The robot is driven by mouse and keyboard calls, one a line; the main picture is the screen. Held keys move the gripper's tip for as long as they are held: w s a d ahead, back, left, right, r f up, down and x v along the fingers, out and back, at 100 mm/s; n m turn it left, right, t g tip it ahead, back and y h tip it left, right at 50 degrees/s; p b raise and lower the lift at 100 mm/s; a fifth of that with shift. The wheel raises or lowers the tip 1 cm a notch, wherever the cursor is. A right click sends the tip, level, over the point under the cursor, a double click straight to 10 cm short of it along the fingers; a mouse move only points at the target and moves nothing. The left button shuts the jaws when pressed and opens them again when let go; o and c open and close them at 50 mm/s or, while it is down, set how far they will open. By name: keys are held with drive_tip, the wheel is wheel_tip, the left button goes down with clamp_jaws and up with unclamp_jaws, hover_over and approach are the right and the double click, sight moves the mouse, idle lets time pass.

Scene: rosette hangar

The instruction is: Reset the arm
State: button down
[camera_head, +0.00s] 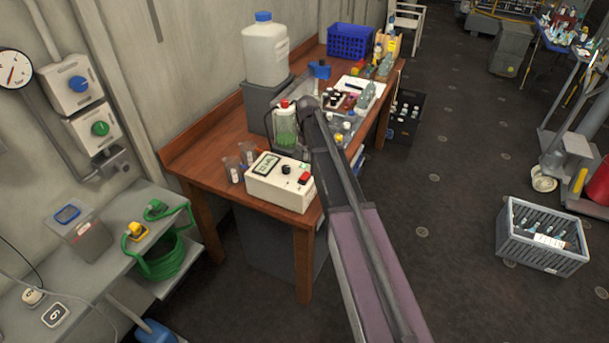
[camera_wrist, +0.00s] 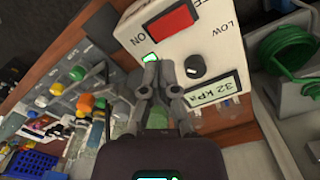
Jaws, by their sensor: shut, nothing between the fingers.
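My gripper (camera_wrist: 158,65) is shut and empty in the wrist view. Its fingertips are in front of the white control box (camera_wrist: 165,40), and I cannot tell whether they touch it. The box has a red switch (camera_wrist: 173,18), a black knob (camera_wrist: 194,67) and a green display (camera_wrist: 216,91) reading 32 kPa. In the head view the same box (camera_head: 281,182) sits at the near end of the wooden bench (camera_head: 205,128). My arm crosses in front of the bench there and hides most of my gripper.
A bottle with green contents (camera_head: 286,128) stands behind the box, close to my arm. Two clear beakers (camera_head: 234,168) stand left of it. A large white jug (camera_head: 265,52) and a blue crate (camera_head: 349,40) are farther back.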

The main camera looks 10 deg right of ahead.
idle(0.4)
drive_tip(key=s+f+m+b, duration=0.3)
drive_tip(key=s+m, duration=0.1)
drive_tip(key=s, duration=2.5)
drive_tip(key=shift+m, duration=0.4)
